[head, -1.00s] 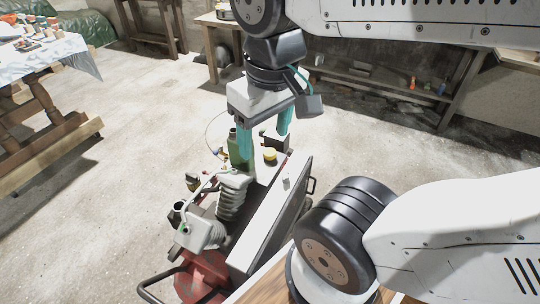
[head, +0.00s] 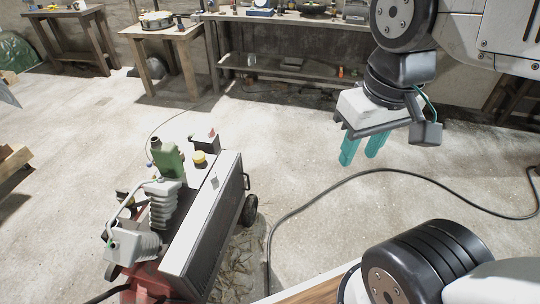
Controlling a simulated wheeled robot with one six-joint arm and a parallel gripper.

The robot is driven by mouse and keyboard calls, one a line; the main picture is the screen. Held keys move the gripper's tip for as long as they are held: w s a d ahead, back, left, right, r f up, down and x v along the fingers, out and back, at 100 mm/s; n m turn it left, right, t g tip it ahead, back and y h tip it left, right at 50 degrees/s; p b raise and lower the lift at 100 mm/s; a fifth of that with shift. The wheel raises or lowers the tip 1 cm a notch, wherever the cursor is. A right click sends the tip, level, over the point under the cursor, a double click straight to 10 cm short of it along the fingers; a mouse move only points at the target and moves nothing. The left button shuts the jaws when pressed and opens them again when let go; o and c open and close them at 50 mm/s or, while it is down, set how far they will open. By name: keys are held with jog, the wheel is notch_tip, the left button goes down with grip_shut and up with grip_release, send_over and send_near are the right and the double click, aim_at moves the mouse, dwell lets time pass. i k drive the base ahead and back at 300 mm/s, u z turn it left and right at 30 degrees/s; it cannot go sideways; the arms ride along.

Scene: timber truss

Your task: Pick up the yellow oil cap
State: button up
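The yellow oil cap (head: 199,157) is small and round. It sits on top of the machine (head: 207,220), between a green bottle (head: 169,161) and the machine's light top panel. My gripper (head: 360,150) has two teal fingers pointing down with a gap between them. It is open, and I see nothing between the fingers. It hangs over the floor to the right of the machine, well apart from the cap. The cap is in plain view.
A small dark box (head: 205,141) stands just behind the cap. A black hose (head: 330,182) curves over the floor. Workbenches (head: 290,22) line the back wall. The concrete floor between them and the machine is mostly clear.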

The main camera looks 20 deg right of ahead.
aim_at(198, 157)
jog(key=z, duration=0.2)
jog(key=k, duration=0.45)
jog(key=z, duration=1.05)
jog(key=i, duration=1.55)
jog(key=u, duration=0.45)
jog(key=i, duration=0.85)
jog(key=u, duration=1.5)
jog(key=i, duration=0.65)
jog(key=u, duration=0.6)
